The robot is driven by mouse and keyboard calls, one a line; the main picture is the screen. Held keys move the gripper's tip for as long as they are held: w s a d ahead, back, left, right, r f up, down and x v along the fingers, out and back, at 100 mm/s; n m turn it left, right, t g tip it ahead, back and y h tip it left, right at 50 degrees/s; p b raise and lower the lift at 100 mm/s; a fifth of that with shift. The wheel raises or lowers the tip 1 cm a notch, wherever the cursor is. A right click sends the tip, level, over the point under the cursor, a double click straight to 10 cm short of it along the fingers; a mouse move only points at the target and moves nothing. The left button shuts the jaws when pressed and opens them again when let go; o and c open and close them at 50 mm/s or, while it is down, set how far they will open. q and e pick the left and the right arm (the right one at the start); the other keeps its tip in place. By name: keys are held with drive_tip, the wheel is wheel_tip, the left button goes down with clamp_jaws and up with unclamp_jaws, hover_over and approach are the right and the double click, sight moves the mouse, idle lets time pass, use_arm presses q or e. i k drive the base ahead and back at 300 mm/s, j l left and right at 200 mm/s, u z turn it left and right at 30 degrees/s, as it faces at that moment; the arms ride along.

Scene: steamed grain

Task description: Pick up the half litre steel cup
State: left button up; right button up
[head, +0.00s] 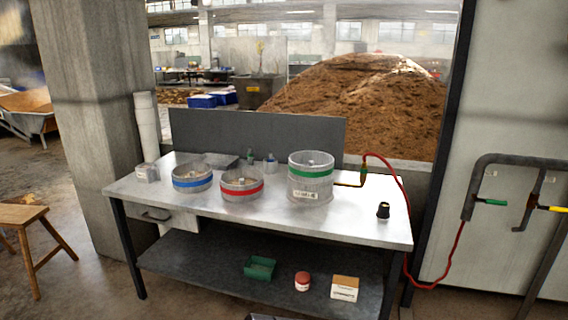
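Three round, steel-looking vessels with coloured bands stand on the metal workbench (335,228). The blue-banded vessel (192,183) is on the left and the red-banded vessel (242,190) is in the middle. The taller green-banded vessel (310,188) is on the right and has a pale label whose text is too small to read. I cannot tell which, if any, is the half litre steel cup.
A small black-and-yellow object (383,210) stands near the bench's right end, beside a red hose (402,190). A small box (147,173) is at the left end. The lower shelf holds a green tray (260,268), a red-lidded jar (302,281) and a carton (345,288). A stool (25,214) stands left.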

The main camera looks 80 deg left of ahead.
sight(147, 172)
drive_tip(key=u, duration=3.7)
